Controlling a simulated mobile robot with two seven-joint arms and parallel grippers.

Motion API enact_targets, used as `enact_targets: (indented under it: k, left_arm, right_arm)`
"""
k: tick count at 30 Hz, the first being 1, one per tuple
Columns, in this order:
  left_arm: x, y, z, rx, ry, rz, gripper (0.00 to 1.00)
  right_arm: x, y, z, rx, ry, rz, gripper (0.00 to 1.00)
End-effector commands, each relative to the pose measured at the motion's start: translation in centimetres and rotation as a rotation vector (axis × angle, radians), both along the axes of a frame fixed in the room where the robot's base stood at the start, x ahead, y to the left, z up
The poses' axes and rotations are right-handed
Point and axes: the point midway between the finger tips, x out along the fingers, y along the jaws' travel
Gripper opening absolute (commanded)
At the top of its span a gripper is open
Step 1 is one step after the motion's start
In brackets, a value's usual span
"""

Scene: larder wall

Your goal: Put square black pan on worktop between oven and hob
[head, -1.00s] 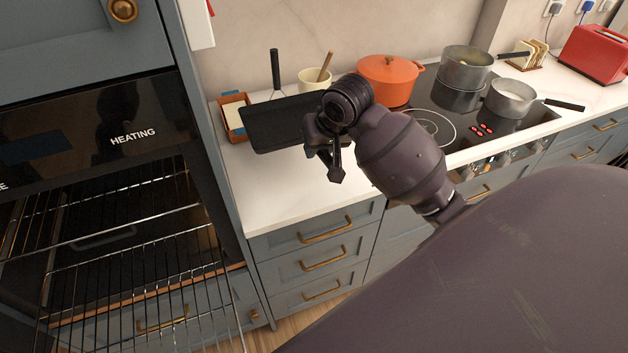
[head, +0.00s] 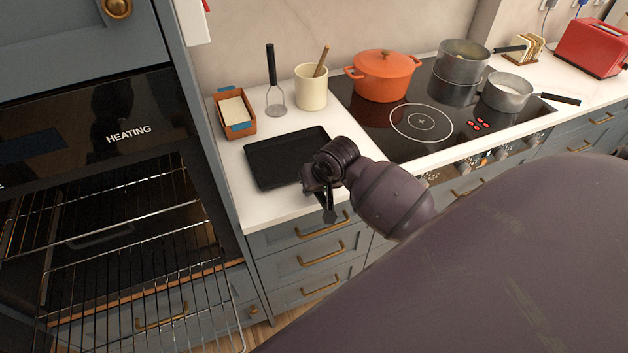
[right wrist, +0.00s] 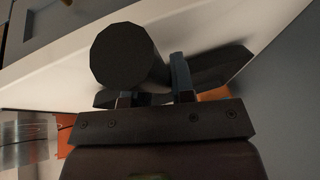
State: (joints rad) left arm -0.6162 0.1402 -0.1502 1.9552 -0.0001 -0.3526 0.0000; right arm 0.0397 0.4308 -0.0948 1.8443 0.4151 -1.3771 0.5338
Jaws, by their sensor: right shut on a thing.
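The square black pan (head: 286,158) is level over the white worktop (head: 255,200), between the oven (head: 125,140) on the left and the black hob (head: 380,128) on the right. It looks to be lying on the worktop or just above it; I cannot tell which. My right gripper (head: 318,188) is shut on the pan's front right edge. In the right wrist view my gripper's fingers (right wrist: 145,92) show close up, with the pale worktop behind. My left gripper is not in view.
Behind the pan stand a butter dish (head: 235,113), a masher (head: 273,85) and a cream crock (head: 312,88). An orange pot (head: 384,75) and grey saucepans (head: 507,92) are on the hob. The oven is open, with wire racks (head: 145,270) pulled out. Drawers (head: 310,255) are below the worktop.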

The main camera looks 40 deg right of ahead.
Motion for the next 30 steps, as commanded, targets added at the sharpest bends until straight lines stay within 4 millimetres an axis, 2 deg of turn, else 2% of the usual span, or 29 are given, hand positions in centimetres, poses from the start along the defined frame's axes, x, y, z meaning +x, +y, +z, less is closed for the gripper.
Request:
enact_targets:
  k: [12, 13, 17, 18, 26, 30]
  left_arm:
    - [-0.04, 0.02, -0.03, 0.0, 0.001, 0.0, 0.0]
    - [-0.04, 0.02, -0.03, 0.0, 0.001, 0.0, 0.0]
    - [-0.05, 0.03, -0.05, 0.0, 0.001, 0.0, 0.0]
    - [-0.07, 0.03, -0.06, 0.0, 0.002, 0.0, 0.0]
    - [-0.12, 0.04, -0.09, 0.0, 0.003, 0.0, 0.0]
    - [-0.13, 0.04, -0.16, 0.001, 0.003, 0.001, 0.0]
  right_arm:
    - [0.06, 0.0, -0.42, 0.0, -0.003, 0.001, 0.0]
    - [0.0, 0.0, -0.51, 0.0, 0.0, 0.001, 0.26]
    - [0.0, 0.01, -0.49, 0.0, 0.0, 0.0, 0.46]
    - [0.0, 0.01, -0.47, 0.0, 0.0, 0.0, 0.49]
    - [0.01, 0.01, -0.38, -0.001, -0.001, 0.001, 0.49]
    - [-0.27, -0.05, 0.38, 0.0, -0.002, 0.001, 0.49]
